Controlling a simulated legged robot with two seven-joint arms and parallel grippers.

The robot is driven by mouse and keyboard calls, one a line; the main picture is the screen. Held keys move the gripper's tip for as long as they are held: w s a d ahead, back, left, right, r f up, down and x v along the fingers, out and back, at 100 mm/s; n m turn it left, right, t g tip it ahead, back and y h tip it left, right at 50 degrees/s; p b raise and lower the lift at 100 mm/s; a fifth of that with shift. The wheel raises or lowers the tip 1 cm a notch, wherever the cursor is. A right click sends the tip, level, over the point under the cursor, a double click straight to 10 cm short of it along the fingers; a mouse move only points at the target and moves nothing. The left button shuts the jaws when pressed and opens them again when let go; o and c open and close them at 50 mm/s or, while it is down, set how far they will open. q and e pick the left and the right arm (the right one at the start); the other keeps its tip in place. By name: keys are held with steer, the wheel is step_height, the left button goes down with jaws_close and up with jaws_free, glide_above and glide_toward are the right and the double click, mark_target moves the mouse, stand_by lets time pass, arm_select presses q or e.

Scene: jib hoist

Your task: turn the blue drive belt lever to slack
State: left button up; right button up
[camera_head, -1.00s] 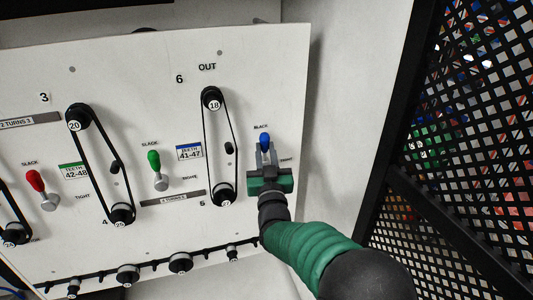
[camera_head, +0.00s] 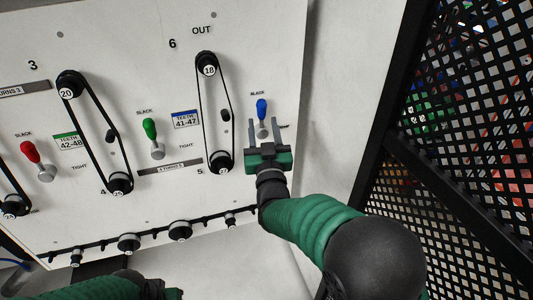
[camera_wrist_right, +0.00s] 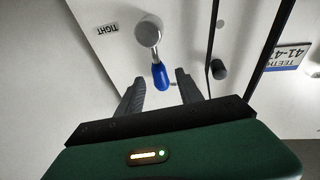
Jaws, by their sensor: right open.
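The blue lever (camera_head: 262,109) is on the right side of the white panel, its blue handle pointing up from a grey pivot toward a label that seems to read SLACK. A TIGHT label shows in the right wrist view (camera_wrist_right: 107,29). My right gripper (camera_head: 265,120) is open, with one finger on each side of the lever in the head view. In the right wrist view the blue handle (camera_wrist_right: 161,76) lies between the fingertips (camera_wrist_right: 158,78), with gaps on both sides. Part of my left gripper (camera_head: 165,291) shows at the bottom edge; its fingers are not clear.
A belt on pulleys (camera_head: 215,115) runs just left of the blue lever. A green lever (camera_head: 150,129) and a red lever (camera_head: 30,152) stand farther left. A black mesh fence (camera_head: 460,130) stands right.

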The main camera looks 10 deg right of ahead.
steer(key=b+v, duration=0.1)
steer(key=v, duration=1.2)
steer(key=shift+s, duration=0.4)
steer(key=shift+w+f, duration=0.1)
steer(key=shift+f, duration=0.05)
